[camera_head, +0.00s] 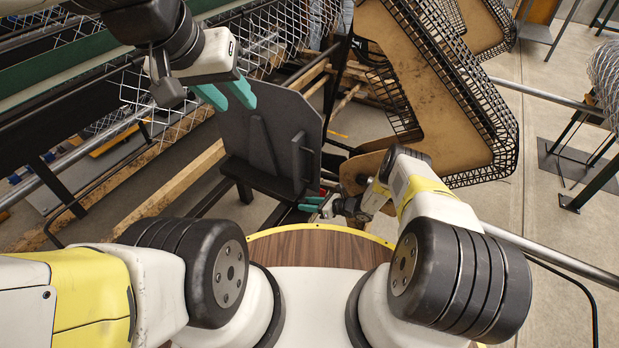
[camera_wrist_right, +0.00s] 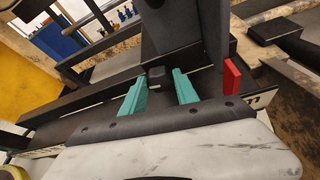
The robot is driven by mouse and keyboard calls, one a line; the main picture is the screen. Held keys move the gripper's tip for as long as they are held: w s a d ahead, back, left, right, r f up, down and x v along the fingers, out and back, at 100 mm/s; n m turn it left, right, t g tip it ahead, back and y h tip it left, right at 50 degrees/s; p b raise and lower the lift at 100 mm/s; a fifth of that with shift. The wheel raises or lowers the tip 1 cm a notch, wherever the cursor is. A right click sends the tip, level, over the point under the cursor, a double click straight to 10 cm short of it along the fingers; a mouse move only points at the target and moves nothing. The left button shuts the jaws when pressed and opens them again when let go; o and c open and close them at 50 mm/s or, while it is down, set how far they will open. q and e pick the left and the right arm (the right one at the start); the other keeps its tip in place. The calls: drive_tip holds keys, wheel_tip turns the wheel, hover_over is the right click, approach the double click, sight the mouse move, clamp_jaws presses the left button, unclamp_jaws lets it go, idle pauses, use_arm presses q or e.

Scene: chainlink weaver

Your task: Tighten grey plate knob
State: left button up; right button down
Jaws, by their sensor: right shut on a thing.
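The grey plate (camera_head: 270,130) stands upright in the middle of the head view, with a bracket on its face. My right gripper (camera_head: 322,207) is low at the plate's lower right edge, where its fingers are small and partly hidden. In the right wrist view, the teal fingers of my right gripper (camera_wrist_right: 160,90) lie on either side of a small dark knob (camera_wrist_right: 156,76) below a dark upright part. The gripper is shut on this knob. My left gripper (camera_head: 226,95) is raised at the plate's upper left, its teal fingers apart with nothing visible between them.
A red piece (camera_wrist_right: 231,76) is just right of the right gripper's fingers in the wrist view. A large brown panel with black mesh edges (camera_head: 435,90) stands right of the plate. Chain-link mesh (camera_head: 150,95) and wooden beams lie to the left.

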drive_tip(key=c, duration=0.9)
unclamp_jaws()
drive_tip(key=shift+c, duration=0.2)
drive_tip(key=shift+r, duration=0.1)
drive_tip(key=shift+r, duration=0.3)
drive_tip(key=s+d+r, duration=0.1)
drive_tip(key=s+r, duration=0.3)
drive_tip(key=s, duration=1.2)
drive_tip(key=shift+r, duration=0.1)
